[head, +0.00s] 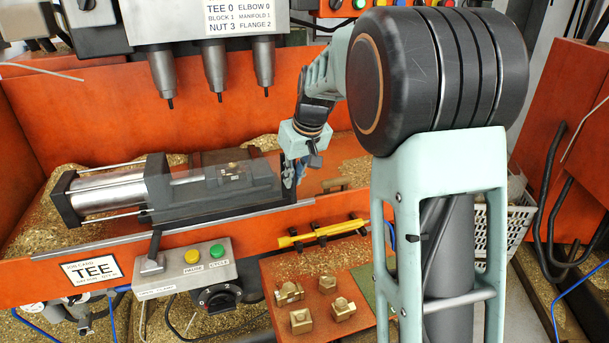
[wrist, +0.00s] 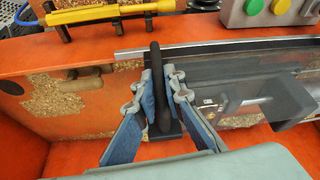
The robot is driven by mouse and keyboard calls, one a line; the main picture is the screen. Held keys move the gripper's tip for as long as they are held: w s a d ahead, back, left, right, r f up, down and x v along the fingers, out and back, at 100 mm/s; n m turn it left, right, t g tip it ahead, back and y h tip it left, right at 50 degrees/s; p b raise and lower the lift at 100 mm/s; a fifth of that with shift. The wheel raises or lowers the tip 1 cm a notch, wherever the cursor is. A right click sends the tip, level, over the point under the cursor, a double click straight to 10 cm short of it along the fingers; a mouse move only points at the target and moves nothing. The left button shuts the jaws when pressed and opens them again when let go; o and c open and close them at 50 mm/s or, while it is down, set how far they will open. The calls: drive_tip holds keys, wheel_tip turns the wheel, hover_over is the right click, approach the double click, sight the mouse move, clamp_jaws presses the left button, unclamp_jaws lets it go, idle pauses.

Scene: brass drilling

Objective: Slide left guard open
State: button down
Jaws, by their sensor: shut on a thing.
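The left guard (head: 205,178) is a clear panel in front of the vise and cylinder in the head view. In the wrist view, the clear panel (wrist: 225,72) extends to the right of its dark upright handle (wrist: 155,75). My gripper (head: 289,172) is at the panel's right end in the head view. In the wrist view, my gripper's (wrist: 158,92) two blue-grey fingers stand on either side of the handle, shut on it. The fingers hide part of the handle's sides.
A metal rail (head: 190,235) runs along the orange front wall. A tan handle (head: 335,183) lies right of my gripper. A yellow tool (head: 320,233) hangs on the front wall. A button box (head: 185,268) and a tray of brass parts (head: 318,325) are in front. Three drill spindles (head: 214,66) hang above.

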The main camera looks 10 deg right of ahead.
sight(182, 197)
drive_tip(key=s+a, duration=0.1)
drive_tip(key=a, duration=0.7)
drive_tip(key=s+a, duration=0.1)
drive_tip(key=a, duration=0.8)
drive_tip(key=s+a+p, duration=0.1)
drive_tip(key=a, duration=0.8)
drive_tip(key=shift+s, duration=0.35)
drive_tip(key=c, duration=2)
unclamp_jaws()
drive_tip(key=v, duration=1.2)
drive_tip(key=shift+w+d, duration=0.1)
drive_tip(key=shift+w, duration=0.05)
